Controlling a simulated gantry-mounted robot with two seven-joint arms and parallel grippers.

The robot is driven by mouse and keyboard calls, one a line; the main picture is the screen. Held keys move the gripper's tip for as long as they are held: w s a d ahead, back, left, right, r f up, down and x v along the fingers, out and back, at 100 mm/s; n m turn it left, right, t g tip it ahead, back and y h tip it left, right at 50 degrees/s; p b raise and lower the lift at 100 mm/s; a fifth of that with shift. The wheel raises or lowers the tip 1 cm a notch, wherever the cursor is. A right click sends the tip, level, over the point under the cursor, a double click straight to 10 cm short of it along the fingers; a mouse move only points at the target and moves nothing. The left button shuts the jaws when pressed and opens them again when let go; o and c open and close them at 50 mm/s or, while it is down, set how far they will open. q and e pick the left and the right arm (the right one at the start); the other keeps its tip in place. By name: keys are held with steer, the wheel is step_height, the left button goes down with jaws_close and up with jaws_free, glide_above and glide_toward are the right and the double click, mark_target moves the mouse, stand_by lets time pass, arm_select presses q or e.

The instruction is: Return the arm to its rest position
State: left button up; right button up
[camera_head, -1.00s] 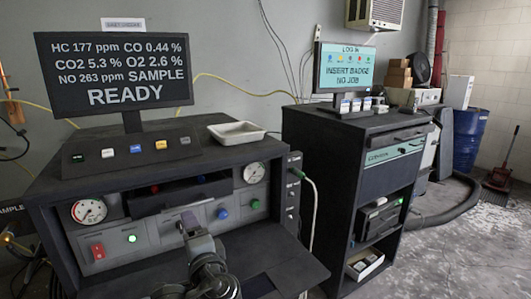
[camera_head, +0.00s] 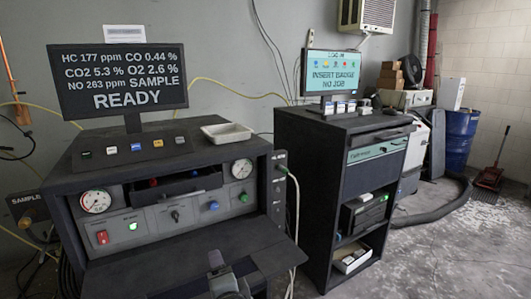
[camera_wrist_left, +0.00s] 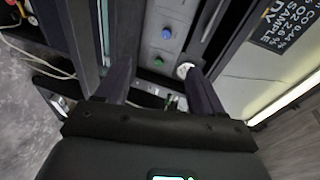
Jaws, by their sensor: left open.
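My left gripper (camera_head: 217,262) is at the bottom of the head view, in front of the black shelf of the analyzer console (camera_head: 150,190). In the wrist view its two dark fingers (camera_wrist_left: 160,82) are apart with nothing seen between the tips. The console panel lies beyond them, with a blue knob (camera_wrist_left: 167,33) and a green knob (camera_wrist_left: 159,61). Most of my arm is out of the head view. My right gripper is not in view.
The console shelf (camera_head: 270,250) juts out beside the gripper. A monitor (camera_head: 118,80) reading READY and a white tray (camera_head: 228,133) sit on top. A black cabinet (camera_head: 325,180) stands to the right. A hose (camera_head: 440,210) lies on the floor, which is otherwise fairly open there.

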arm_select(q)
steer(key=s+d+f+n+g+h+p, duration=0.25)
steer(key=s+d+f+p, duration=0.2)
steer(key=s, duration=0.35)
steer(key=s+d+f+n+g+h+p, duration=0.1)
steer(key=s+d+f+g+h+p, duration=0.3)
steer(key=s, duration=0.5)
steer(key=s+a+f+n+g+p, duration=0.2)
steer(key=s+a+f+n+p, duration=0.15)
steer(key=s+a, duration=0.65)
steer(key=s+a+f+n+g+p, duration=0.3)
steer(key=s+a+n, duration=0.1)
steer(key=s+a, duration=0.55)
step_height(320, 180, up, 38)
steer(key=p, duration=3.7)
steer(key=shift+w+y, duration=0.35)
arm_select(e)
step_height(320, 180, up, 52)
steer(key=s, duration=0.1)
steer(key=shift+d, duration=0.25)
arm_select(q)
steer(key=shift+t, duration=0.25)
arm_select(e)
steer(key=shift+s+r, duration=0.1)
